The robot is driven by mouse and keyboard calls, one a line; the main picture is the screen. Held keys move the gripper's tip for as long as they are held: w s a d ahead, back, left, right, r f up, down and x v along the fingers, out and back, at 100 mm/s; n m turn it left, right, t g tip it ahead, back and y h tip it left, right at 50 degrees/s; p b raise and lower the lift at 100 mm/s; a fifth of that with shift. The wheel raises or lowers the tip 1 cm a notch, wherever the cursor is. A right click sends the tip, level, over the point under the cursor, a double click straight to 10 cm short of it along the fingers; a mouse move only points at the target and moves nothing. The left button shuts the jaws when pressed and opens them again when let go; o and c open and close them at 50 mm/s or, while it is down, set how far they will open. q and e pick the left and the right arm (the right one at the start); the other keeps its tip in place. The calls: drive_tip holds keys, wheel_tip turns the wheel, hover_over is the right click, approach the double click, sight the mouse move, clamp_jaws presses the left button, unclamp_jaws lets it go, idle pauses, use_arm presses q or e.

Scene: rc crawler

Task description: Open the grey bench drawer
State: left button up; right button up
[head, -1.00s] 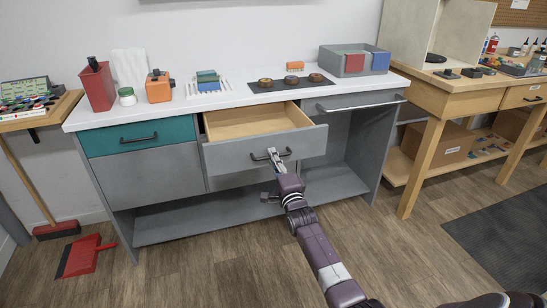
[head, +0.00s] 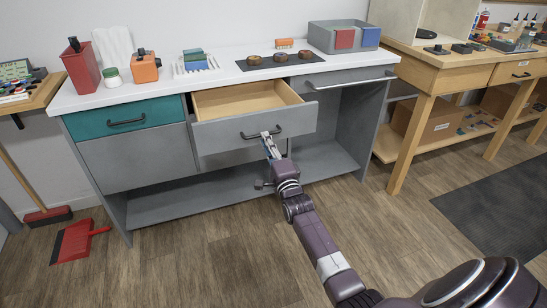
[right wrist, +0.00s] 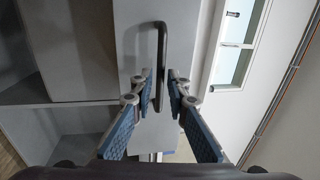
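The grey bench drawer (head: 290,122) is pulled out under the white worktop in the head view, with its pale wooden inside (head: 240,98) showing empty. Its black bar handle (head: 278,131) is on the grey front. My right gripper (head: 266,135) is at the handle. In the right wrist view the handle (right wrist: 161,40) runs between the fingertips of my right gripper (right wrist: 160,75), with a narrow gap on each side. The fingers look open, around the bar but not clamped on it. My left gripper is not in view.
A teal drawer (head: 125,119) left of the grey one is shut. Several items stand on the worktop (head: 215,82), including a red container (head: 88,78) and a grey bin (head: 325,37). A wooden workbench (head: 430,80) stands at the right.

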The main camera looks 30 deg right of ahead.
drive_tip(key=v, duration=0.8)
drive_tip(key=shift+s, duration=0.35)
drive_tip(key=shift+a, duration=0.1)
